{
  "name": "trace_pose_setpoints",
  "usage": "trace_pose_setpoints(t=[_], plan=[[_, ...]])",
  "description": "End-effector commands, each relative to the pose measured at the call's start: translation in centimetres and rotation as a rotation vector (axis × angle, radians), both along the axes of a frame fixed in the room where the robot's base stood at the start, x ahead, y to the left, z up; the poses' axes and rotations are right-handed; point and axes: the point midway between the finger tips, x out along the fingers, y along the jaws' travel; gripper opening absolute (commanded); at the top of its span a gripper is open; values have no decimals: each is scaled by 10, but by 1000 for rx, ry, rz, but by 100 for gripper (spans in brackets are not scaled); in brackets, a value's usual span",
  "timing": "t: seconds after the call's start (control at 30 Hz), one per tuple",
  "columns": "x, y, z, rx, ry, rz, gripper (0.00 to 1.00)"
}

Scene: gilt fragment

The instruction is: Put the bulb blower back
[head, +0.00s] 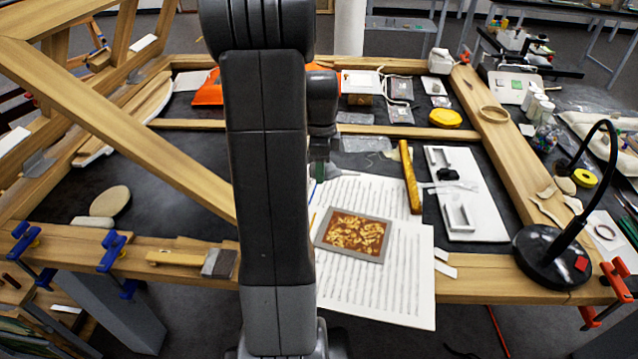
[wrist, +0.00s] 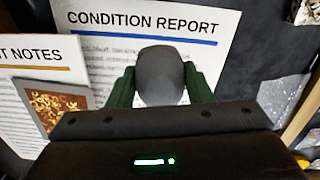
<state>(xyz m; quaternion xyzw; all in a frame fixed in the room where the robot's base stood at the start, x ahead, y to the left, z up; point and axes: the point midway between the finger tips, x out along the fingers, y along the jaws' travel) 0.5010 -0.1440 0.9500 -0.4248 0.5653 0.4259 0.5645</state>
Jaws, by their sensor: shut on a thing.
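The bulb blower (wrist: 161,76) is a dark grey rounded bulb in the wrist view. My gripper (wrist: 160,86) is shut on it, with a green finger on each side. It is above the condition report sheet (wrist: 90,35). In the head view my arm hides most of the gripper, and the blower cannot be made out there. A white board (head: 476,215) with two pale raised holders lies right of the papers. A small black item (head: 447,174) sits by its upper holder.
Printed sheets (head: 390,285) with a gilt-brown picture (head: 354,236) lie in front. A wooden-handled tool (head: 410,178) lies left of the white board. A black lamp (head: 552,257) stands at right. A slanted wooden beam (head: 120,115) crosses the left side.

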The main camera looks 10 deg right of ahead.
Motion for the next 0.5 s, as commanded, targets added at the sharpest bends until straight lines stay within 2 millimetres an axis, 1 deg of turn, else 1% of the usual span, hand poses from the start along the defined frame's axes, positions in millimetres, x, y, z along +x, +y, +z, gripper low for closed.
trace_pose_setpoints(t=[0.03, 0.23, 0.4, 0.5], plan=[[0, 0, -6, 1, 2, 0, 19], [0, 0, -22, 0, 1, 0, 19], [0, 0, -46, 1, 2, 0, 19], [0, 0, -50, 0, -1, 0, 19]])
